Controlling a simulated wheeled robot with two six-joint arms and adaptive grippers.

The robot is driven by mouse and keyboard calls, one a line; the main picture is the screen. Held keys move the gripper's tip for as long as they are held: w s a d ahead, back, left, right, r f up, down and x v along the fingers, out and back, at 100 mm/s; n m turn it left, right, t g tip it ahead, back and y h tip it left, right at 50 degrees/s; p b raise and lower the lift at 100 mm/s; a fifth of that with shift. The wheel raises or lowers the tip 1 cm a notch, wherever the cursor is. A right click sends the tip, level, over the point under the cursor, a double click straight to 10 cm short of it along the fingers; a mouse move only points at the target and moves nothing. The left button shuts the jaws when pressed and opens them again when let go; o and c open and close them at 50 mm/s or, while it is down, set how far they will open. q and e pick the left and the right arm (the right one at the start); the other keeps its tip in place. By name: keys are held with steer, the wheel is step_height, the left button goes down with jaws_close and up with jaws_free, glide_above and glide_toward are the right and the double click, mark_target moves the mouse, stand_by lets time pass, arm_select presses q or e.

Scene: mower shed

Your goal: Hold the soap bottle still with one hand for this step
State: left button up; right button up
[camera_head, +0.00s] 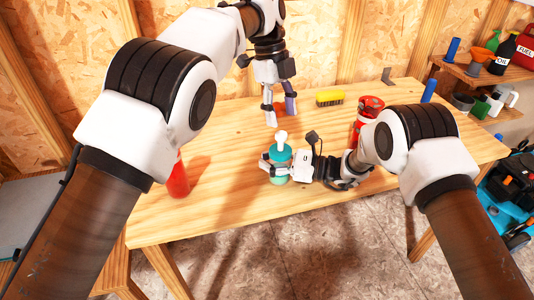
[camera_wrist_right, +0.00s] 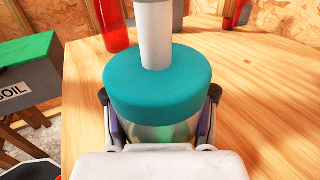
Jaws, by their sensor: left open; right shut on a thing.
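The soap bottle (camera_head: 281,153) has a teal cap and a white pump. It stands upright on the wooden table near the middle of the head view. My right gripper (camera_head: 275,170) comes in from the right and is shut around the bottle's body below the cap. In the right wrist view the teal cap (camera_wrist_right: 157,85) fills the middle, with a finger on each side of the clear body; the lower bottle is hidden.
A red bottle (camera_head: 178,181) stands left of the soap bottle. A yellow brush (camera_head: 330,97), a red object (camera_head: 366,116) and a blue cylinder (camera_head: 429,90) are towards the table's back and right. A shelf (camera_head: 476,78) with containers is at right. The front table edge is clear.

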steer(key=o, duration=1.5)
steer(key=shift+d, duration=0.1)
